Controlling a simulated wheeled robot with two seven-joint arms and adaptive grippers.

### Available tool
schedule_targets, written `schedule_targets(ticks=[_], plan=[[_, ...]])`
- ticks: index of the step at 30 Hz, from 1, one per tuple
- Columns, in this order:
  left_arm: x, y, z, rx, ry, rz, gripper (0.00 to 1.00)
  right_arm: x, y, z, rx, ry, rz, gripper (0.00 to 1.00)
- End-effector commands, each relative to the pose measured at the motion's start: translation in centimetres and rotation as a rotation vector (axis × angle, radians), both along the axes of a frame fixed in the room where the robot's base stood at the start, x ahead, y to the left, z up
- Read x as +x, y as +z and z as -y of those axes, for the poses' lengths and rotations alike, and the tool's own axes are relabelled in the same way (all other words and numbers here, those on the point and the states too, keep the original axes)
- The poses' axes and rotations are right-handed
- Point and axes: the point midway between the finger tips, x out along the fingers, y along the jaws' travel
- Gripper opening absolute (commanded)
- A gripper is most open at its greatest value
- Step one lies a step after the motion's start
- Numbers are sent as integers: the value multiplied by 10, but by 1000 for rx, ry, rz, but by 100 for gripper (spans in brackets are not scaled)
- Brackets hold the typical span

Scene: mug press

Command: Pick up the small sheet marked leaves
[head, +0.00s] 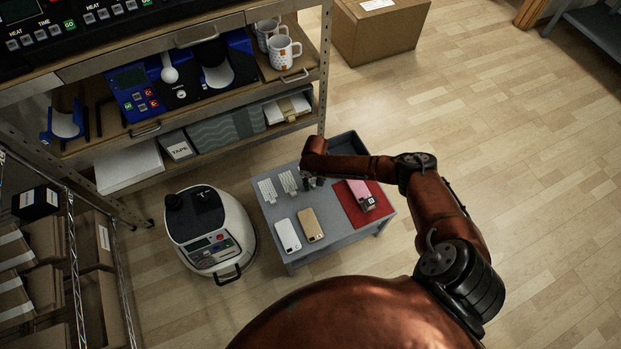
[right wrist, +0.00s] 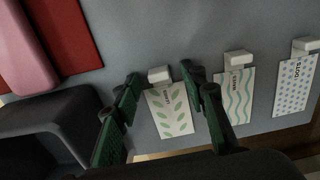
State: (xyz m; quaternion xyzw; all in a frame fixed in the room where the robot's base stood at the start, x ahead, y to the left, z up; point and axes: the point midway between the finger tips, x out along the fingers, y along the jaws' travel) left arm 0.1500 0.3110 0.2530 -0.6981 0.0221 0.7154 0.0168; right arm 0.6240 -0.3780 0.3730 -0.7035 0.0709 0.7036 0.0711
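The small sheet marked leaves (right wrist: 170,118) is white with green leaf shapes, in the right wrist view. A white block (right wrist: 159,74) is at its top edge. My right gripper (right wrist: 160,77) is open, with one green finger on each side of the block and sheet; I cannot tell whether they touch. In the head view my right gripper (head: 312,182) is over the grey table (head: 345,238) and hides most of the leaves sheet. My left gripper is not in view.
A waves sheet (right wrist: 235,98) and a dots sheet (right wrist: 294,86) lie beside it. The table also holds a white phone case (head: 287,235), a tan one (head: 311,225), and a pink one (head: 360,194) on a red mat (head: 352,214).

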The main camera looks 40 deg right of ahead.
Motion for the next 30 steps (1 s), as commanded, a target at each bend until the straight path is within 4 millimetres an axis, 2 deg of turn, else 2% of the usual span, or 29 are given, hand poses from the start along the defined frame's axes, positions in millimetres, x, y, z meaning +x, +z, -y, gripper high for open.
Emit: schedule_targets(ticks=[2, 12, 27, 30], plan=[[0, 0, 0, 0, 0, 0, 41, 0, 0, 0, 0, 0, 0, 33], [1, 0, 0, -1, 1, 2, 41, 0, 0, 0, 0, 0, 0, 10], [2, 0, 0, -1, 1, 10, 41, 0, 4, 0, 0, 0, 1, 10], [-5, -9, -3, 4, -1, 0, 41, 0, 11, 0, 1, 0, 2, 10]])
